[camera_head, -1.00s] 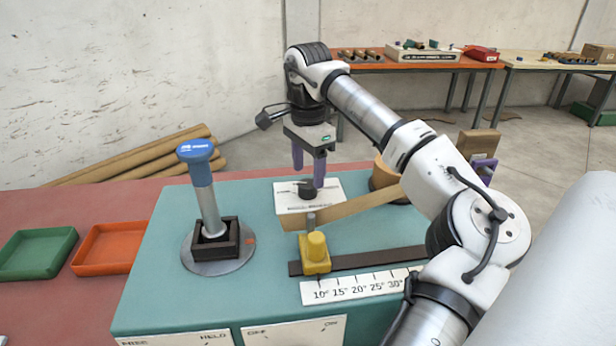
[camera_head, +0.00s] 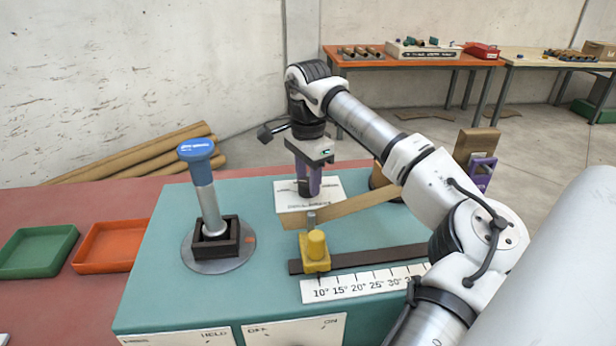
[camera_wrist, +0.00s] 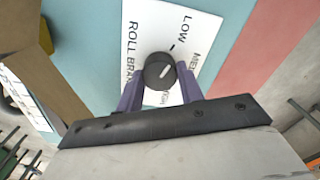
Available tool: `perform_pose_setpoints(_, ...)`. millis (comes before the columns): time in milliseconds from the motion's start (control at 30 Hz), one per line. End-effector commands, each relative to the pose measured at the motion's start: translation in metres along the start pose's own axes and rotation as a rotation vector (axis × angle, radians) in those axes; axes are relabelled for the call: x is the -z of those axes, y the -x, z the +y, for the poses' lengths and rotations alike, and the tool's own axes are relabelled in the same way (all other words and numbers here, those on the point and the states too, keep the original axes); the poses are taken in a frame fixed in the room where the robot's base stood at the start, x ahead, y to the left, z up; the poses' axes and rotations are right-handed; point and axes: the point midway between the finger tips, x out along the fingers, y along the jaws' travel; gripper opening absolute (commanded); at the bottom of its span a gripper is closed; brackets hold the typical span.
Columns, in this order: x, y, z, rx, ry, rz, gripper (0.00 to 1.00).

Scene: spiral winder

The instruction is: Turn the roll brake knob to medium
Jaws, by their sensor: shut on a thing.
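The roll brake knob (camera_wrist: 158,74) is round and black with a white line on top. It sits on a white label plate (camera_wrist: 150,30) reading ROLL BRAKE, LOW and a partly covered MEDIUM; the lettering at the bottom is partly hidden. The white line slants toward the upper right, roughly between LOW and MEDIUM; its exact setting is hard to tell. My gripper (camera_wrist: 161,84) has its purple fingers on both sides of the knob, shut on it. In the head view my gripper (camera_head: 307,188) points down over the plate (camera_head: 330,190) and largely hides the knob.
A tan strip (camera_head: 350,205) runs close in front of the plate. A yellow block (camera_head: 315,254) stands on a dark rail (camera_head: 375,258) by an angle scale (camera_head: 350,286). A blue-topped post (camera_head: 205,190) stands at left. Green (camera_head: 38,252) and orange (camera_head: 108,247) trays lie further left.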

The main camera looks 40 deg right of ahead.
Motion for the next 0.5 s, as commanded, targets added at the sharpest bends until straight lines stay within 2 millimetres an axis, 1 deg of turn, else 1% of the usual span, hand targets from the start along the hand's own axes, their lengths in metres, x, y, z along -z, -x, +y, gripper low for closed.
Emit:
perform_pose_setpoints(267, 0.0001, 0.0001, 0.0003, -0.001, -0.053, 0.001, 0.14)
perform_pose_setpoints(500, 0.0005, -0.0003, 0.0003, -0.001, -0.209, 0.002, 0.14)
